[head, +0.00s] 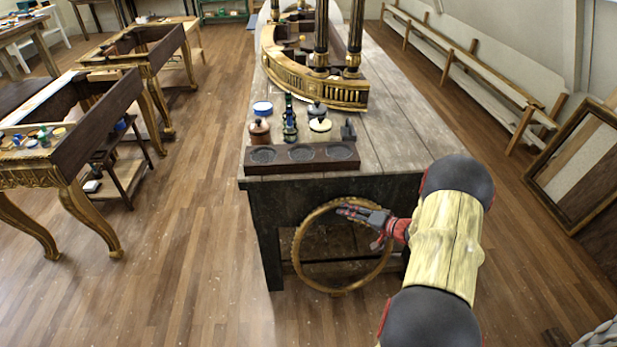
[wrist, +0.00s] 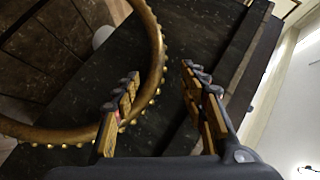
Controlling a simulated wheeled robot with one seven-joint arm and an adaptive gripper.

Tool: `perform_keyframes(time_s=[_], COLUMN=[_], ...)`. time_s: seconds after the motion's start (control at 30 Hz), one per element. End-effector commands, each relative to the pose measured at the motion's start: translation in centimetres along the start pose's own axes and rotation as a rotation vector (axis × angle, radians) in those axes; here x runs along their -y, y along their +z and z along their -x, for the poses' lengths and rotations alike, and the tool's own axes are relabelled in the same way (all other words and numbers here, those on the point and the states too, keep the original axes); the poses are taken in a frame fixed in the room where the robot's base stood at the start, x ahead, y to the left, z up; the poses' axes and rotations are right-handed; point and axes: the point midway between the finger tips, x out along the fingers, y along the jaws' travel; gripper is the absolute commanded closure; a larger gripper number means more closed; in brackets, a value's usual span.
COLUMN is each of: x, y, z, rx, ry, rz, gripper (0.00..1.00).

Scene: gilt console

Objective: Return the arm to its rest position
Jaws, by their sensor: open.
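My arm reaches in from the right in the head view. My gripper (head: 364,216) is in front of the near end of the workbench (head: 400,125), below its top, and overlaps the upper right of a large gilt ring (head: 298,250). In the wrist view, the two fingers of my gripper (wrist: 160,74) stand apart with nothing gripped. The gilt ring (wrist: 152,35) with its beaded edge passes behind the left finger there. I cannot tell whether the finger touches it.
A dark tray with round recesses (head: 300,153) lies at the bench's near edge, with small pots and bottles behind it. A gilt columned piece (head: 318,88) stands farther back. Carved tables (head: 75,150) are left, a leaning frame (head: 570,150) right. Floor between tables and bench is clear.

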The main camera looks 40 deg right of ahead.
Motion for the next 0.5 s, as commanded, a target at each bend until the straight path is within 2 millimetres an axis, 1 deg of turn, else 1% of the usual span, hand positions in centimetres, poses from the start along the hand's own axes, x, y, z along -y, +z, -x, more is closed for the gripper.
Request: perform_keyframes(time_s=[0.23, 0.37, 0.43, 0.47, 0.5], x=[0.0, -0.1, -0.2, -0.4, -0.6], y=[0.0, 0.0, 0.9, 1.9, 3.8], z=[0.1, 0.0, 0.1, 0.1, 0.3], rx=[0.000, 0.001, 0.030, 0.056, 0.102], ry=[0.000, 0.003, 0.011, 0.019, 0.034], rz=[-0.009, -0.100, -0.180, -0.221, -0.283], gripper=[0.57, 0.57, 0.57, 0.57, 0.57])
